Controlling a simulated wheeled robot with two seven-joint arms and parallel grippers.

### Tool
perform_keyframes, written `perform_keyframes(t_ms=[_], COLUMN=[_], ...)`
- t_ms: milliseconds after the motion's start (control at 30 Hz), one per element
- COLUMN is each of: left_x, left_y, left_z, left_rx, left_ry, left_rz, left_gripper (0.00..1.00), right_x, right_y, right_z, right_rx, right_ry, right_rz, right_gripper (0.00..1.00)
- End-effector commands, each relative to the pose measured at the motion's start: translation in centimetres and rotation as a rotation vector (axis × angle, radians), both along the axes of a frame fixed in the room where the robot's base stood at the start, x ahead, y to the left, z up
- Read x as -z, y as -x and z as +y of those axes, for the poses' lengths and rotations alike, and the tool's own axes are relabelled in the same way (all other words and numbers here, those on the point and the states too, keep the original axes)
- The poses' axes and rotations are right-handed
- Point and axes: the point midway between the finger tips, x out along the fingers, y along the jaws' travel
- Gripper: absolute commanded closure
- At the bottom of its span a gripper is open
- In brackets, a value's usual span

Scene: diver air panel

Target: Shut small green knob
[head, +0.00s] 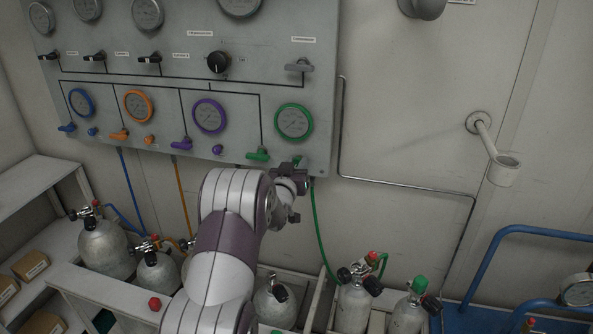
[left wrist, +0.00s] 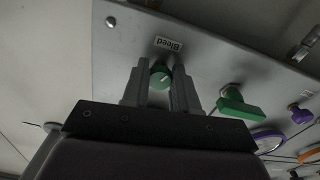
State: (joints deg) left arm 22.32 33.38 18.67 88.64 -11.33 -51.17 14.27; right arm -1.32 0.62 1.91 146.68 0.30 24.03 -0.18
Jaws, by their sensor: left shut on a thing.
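The small green knob (left wrist: 160,76) is on the grey panel next to a label reading "Bleed" in the left wrist view. A white pointer line shows on its face. My left gripper (left wrist: 159,80) is shut on it, one finger on each side. In the head view my left gripper (head: 297,169) reaches up to the panel's lower right edge, below the green-ringed gauge (head: 293,122). The small green knob (head: 298,160) is partly hidden there by the gripper. My right gripper is in neither view.
A larger green lever handle (left wrist: 237,102) sits beside the knob; it also shows in the head view (head: 257,155). Purple, orange and blue handles lie further left. A green hose (head: 319,235) hangs below the panel. Gas cylinders (head: 354,305) stand below.

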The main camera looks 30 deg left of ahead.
Motion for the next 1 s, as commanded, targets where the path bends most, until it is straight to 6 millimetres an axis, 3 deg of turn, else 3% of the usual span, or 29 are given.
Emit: perform_keyframes(t_ms=[33,1000], left_x=[0.5,0.5], left_y=[0.0,0.0], left_z=[0.0,0.1], left_rx=[-0.001,-0.001], left_ry=[-0.035,-0.927], left_rz=[0.003,0.217], left_gripper=[1.0,1.0], right_x=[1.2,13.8], right_y=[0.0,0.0], right_z=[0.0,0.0], right_rx=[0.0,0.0], right_ry=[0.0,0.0], right_rz=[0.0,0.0], right_gripper=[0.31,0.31])
